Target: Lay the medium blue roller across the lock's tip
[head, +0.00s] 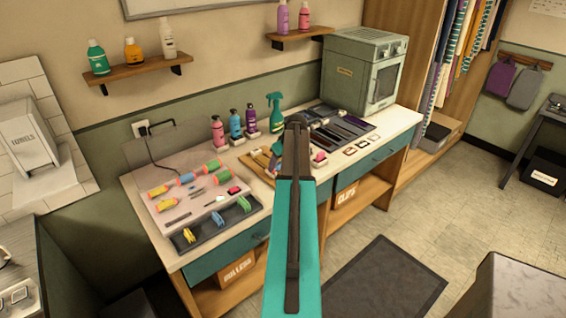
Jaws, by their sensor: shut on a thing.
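My teal arm (292,250) rises through the middle of the head view, and its dark upper end stands in front of the worktop. My gripper does not show; the arm hides it and anything in it. Several rollers lie on a pale mat (165,212) at the left of the worktop. Among them are a blue roller (187,179), a yellow-orange roller (158,191) and a green roller (223,176). Their sizes are hard to compare. Dark strips that may be hair locks (345,128) lie on the worktop right of my arm. I cannot make out any lock's tip.
A dark tray (183,242) with coloured clips sits at the worktop's front left. Pink (217,132), blue (236,125) and purple bottles and a green spray bottle (275,112) stand at the back. A grey-green cabinet (345,75) stands at the right end.

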